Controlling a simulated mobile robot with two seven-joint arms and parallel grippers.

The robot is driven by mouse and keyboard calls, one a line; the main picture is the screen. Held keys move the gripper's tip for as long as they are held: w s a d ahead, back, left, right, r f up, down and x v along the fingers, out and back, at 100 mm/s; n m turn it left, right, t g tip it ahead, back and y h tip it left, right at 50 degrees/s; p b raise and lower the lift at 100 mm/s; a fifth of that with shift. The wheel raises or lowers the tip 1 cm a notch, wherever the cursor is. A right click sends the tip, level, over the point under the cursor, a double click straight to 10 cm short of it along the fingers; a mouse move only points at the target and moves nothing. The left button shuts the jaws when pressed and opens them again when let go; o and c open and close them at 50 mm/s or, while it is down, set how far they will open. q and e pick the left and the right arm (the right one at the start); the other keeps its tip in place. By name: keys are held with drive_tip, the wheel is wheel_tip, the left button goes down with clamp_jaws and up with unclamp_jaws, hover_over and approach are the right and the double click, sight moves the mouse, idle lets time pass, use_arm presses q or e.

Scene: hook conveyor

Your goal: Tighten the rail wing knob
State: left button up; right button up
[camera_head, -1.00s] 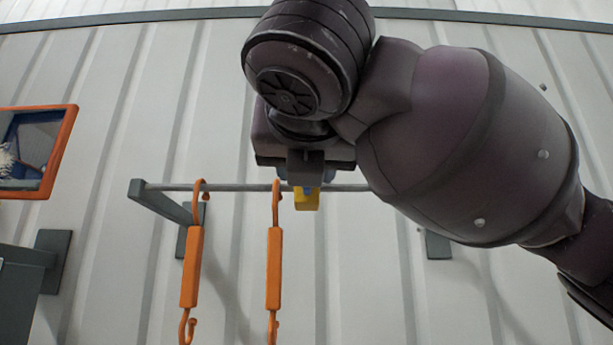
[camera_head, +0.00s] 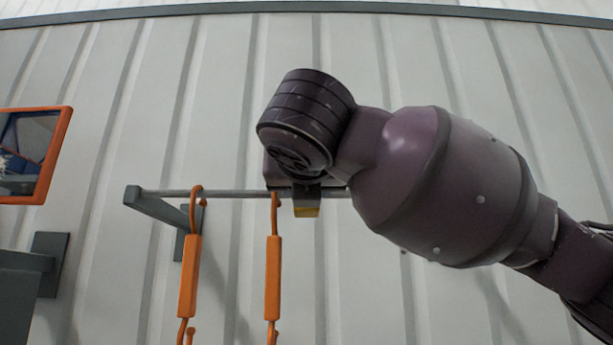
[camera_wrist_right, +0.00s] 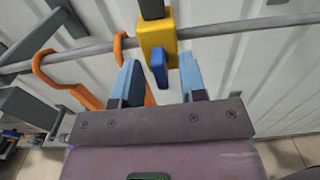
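The rail (camera_head: 235,194) runs across the wall. A yellow block (camera_wrist_right: 157,38) sits on the rail, with the blue wing knob (camera_wrist_right: 159,68) on its near side. In the head view only the lower part of the yellow block (camera_head: 306,212) shows, and the knob is hidden behind my right arm. My right gripper (camera_wrist_right: 159,72) is open. Its two blue fingers stand either side of the knob in the right wrist view, with gaps on both sides; I cannot tell how deep the knob sits between them. My left gripper is not in view.
Two orange hooks (camera_head: 189,275) (camera_head: 273,277) hang from the rail left of the yellow block. The rail's grey bracket (camera_head: 155,206) is at its left end. An orange-framed panel (camera_head: 58,155) is at the far left. The ribbed wall (camera_head: 90,90) lies behind.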

drive_tip(key=shift+w, duration=0.4)
clamp_jaws()
